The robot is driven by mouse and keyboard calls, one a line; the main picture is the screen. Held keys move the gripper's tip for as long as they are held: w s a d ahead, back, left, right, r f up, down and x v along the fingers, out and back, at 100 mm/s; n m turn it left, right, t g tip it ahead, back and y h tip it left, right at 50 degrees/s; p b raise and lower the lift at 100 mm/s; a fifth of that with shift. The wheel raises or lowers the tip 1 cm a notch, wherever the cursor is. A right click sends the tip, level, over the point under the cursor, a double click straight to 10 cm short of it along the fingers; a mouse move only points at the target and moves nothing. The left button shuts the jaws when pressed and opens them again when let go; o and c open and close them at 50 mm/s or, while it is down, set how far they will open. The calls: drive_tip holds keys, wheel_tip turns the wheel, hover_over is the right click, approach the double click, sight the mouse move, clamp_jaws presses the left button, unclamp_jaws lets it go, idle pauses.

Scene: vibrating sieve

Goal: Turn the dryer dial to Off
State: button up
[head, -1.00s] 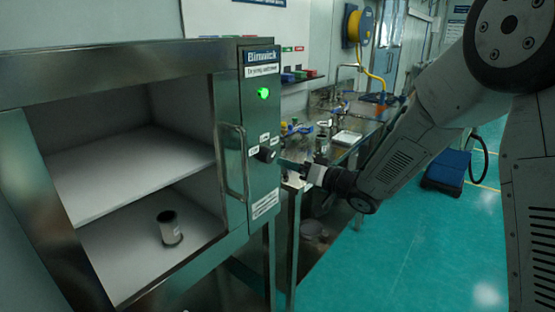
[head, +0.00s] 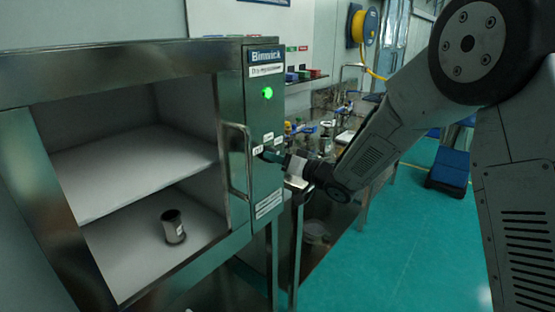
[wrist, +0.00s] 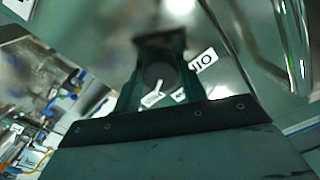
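The dryer (head: 130,62) is an open-fronted metal cabinet at the left of the head view. Its control panel (head: 265,185) carries a lit green lamp (head: 267,93) and small white labels. The dark round dial (wrist: 158,72) shows in the wrist view between the green fingers of my gripper (wrist: 160,75). One label beside it (wrist: 203,60) seems to read Off, upside down. In the head view my gripper (head: 270,156) is at the panel and hides most of the dial. The fingers are apart with the dial between them; I cannot tell whether they press on it or which way it points.
A vertical door handle (head: 236,162) stands out just left of the panel. A small metal cup (head: 172,227) sits on the lower shelf. A bench with fittings (head: 335,130) lies behind my arm. The teal floor at right is open, apart from a blue box (head: 448,168).

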drive_tip(key=shift+n, duration=0.3)
drive_tip(key=n, duration=2.3)
drive_tip(key=shift+w+d, duration=0.2)
drive_tip(key=shift+r+n, duration=0.1)
drive_tip(key=shift+n, duration=0.2)
drive_tip(key=o, duration=0.9)
drive_tip(key=shift+d, duration=0.1)
drive_tip(key=shift+o, duration=0.2)
